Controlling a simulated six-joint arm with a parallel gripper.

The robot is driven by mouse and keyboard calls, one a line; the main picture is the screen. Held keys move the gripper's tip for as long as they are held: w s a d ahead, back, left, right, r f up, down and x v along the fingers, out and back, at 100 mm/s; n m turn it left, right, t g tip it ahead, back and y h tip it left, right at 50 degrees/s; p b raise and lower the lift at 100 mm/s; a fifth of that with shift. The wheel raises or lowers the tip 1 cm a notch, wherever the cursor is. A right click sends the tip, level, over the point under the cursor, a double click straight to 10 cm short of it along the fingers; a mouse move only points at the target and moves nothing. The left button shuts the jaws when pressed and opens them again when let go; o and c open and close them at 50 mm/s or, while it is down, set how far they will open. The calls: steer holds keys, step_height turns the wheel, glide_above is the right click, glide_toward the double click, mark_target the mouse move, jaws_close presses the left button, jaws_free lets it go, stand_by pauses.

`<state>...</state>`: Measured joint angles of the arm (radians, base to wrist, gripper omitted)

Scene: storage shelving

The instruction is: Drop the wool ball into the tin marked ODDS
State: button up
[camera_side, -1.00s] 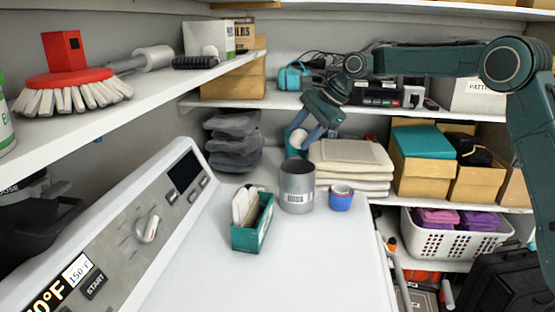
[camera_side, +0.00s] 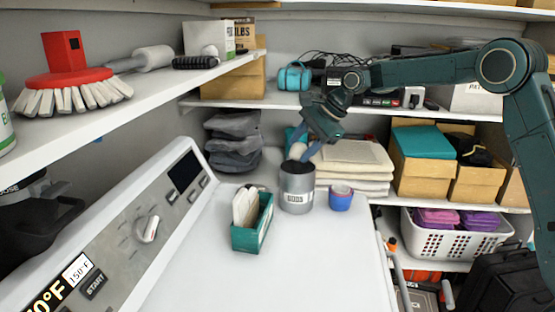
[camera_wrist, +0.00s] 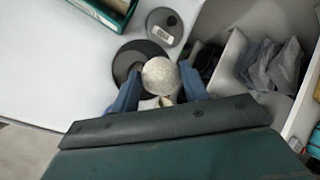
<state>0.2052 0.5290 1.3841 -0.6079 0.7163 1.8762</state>
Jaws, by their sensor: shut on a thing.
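The pale wool ball (camera_side: 297,151) is between the blue fingers of my gripper (camera_side: 302,154), which is shut on it. The grey tin (camera_side: 297,188) stands upright on the white machine top, with a small front label that seems to read ODDS. In the side view the ball is just above the tin's rim. In the wrist view the ball (camera_wrist: 160,76) covers part of the tin's dark round mouth (camera_wrist: 124,62), slightly right of its middle. My gripper (camera_wrist: 160,88) shows there with one finger on each side of the ball.
A green box (camera_side: 250,236) with pale items stands left of the tin, and a blue cup (camera_side: 341,201) stands close on its right. Folded cream cloths (camera_side: 352,168) lie behind. The front machine top is clear.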

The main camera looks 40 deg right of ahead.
steer(key=o, duration=1.1)
steer(key=shift+c, duration=0.2)
steer(key=shift+r, duration=0.1)
steer(key=v, duration=1.3)
steer(key=shift+s+d+r, duration=0.15)
steer(key=shift+r, duration=0.1)
